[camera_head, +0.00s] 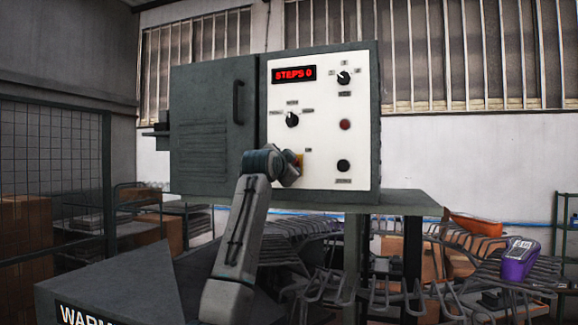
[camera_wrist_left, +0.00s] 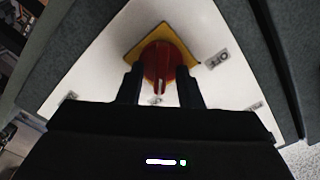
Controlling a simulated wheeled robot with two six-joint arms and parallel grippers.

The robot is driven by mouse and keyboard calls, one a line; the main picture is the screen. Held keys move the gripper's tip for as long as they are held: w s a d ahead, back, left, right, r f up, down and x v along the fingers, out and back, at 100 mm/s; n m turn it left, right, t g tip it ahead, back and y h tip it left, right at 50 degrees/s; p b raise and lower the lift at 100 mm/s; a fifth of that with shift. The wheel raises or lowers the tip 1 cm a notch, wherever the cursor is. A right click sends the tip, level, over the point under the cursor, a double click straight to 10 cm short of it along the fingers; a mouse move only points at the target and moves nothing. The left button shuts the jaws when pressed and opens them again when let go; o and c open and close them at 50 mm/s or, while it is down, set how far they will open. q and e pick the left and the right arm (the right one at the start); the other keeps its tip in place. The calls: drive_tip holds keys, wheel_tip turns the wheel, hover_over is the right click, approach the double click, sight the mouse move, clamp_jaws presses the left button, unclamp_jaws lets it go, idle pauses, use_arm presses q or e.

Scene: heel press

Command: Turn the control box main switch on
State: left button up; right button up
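The control box (camera_head: 215,125) has a pale panel (camera_head: 325,185) on its right part. The main switch is a red rotary knob (camera_wrist_left: 160,62) on a yellow square plate (camera_wrist_left: 187,50) in the left wrist view. In the head view only the yellow plate's edge (camera_head: 299,159) shows beside my left wrist, which hides the rest. My left gripper (camera_wrist_left: 160,88) has one finger on each side of the knob, close to it. Pale panel shows between the fingers and the knob's lower end, so the fingers look open. My right gripper is not in view.
The panel also bears a red display (camera_head: 294,74) reading "STEPS 0", an upper selector (camera_head: 344,78), a middle selector (camera_head: 292,119), a red button (camera_head: 345,125) and a black button (camera_head: 343,166). A purple shoe-like item (camera_head: 519,259) and racks stand at the lower right.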

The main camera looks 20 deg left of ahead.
use_arm(q)
drive_tip(key=s+b, duration=0.7)
drive_tip(key=s, duration=0.3)
drive_tip(key=shift+s+a, duration=0.15)
drive_tip(key=shift+s, duration=0.25)
drive_tip(key=shift+f, duration=0.1)
